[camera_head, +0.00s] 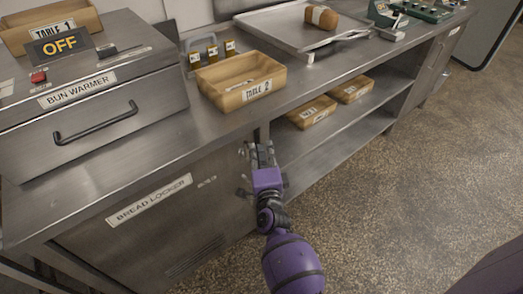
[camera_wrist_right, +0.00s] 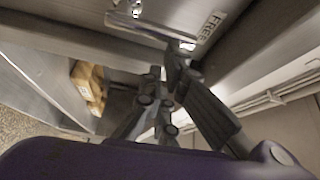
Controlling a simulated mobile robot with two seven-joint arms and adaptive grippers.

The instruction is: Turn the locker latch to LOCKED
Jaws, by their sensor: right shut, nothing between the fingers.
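The bread locker (camera_head: 140,215) is the grey metal cabinet under the counter at left, with its door front facing the floor space. My right gripper (camera_head: 262,155) is at the locker's right edge, below the counter top, and largely covers the latch there. In the right wrist view, a shiny metal latch plate (camera_wrist_right: 150,30) lies just beyond the fingertips, beside a label reading FREE (camera_wrist_right: 212,25). My right gripper's fingers (camera_wrist_right: 165,70) are shut and empty, close to the plate; I cannot tell whether they touch it. My left gripper is out of view.
The counter top (camera_head: 210,118) overhangs the locker. On it stand a bun warmer (camera_head: 90,100), a wooden Table 2 tray (camera_head: 240,80) and a metal tray (camera_head: 280,35) with a loaf. Open shelves (camera_head: 340,120) with wooden boxes are right of the gripper. The floor (camera_head: 410,170) is clear.

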